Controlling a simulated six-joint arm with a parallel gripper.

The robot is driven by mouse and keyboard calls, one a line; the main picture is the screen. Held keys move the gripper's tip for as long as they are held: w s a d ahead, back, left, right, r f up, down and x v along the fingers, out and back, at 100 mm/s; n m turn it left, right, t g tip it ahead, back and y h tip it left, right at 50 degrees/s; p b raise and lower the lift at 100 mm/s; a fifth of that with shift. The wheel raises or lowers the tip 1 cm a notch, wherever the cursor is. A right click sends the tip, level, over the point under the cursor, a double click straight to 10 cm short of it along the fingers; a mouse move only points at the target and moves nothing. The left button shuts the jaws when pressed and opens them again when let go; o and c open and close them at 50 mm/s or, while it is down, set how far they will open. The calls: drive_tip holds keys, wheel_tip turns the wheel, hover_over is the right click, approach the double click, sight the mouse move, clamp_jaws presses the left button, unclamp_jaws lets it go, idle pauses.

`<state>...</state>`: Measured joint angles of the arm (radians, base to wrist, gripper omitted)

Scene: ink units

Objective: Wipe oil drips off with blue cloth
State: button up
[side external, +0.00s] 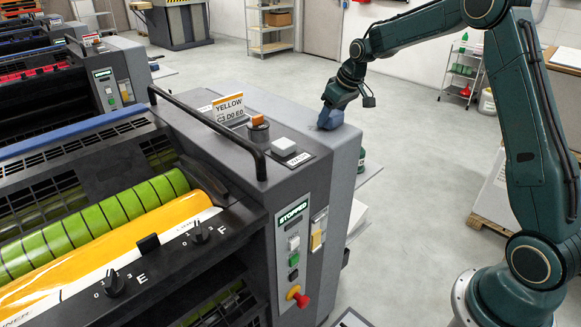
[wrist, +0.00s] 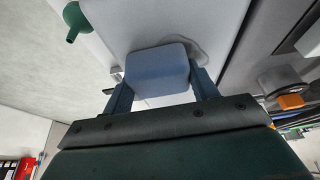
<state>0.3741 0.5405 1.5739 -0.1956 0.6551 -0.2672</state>
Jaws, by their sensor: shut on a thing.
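The blue cloth (side external: 329,119) is a folded pad at the far right corner of the grey cabinet top (side external: 235,93). It also shows in the wrist view (wrist: 157,68), between the two fingers of my gripper (wrist: 160,86). My gripper (side external: 332,103) is shut on the cloth and points down at the cabinet top. The cloth looks to be on or just above the surface; exact contact cannot be told. A faint, glossy, irregular oil mark (wrist: 199,48) shows beside the cloth in the wrist view. Whatever lies under the cloth is hidden.
A green can (wrist: 76,20) is below the cabinet's edge. Yellow and green rollers (side external: 110,215) lie left. The floor (side external: 420,165) right of the cabinet is open.

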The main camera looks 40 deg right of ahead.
sight(308, 131)
drive_tip(key=shift+a, duration=3.6)
drive_tip(key=shift+w+d, duration=0.25)
drive_tip(key=shift+d, duration=3.55)
drive_tip(key=shift+a, duration=3.7)
wheel_tip(308, 131, up, 8)
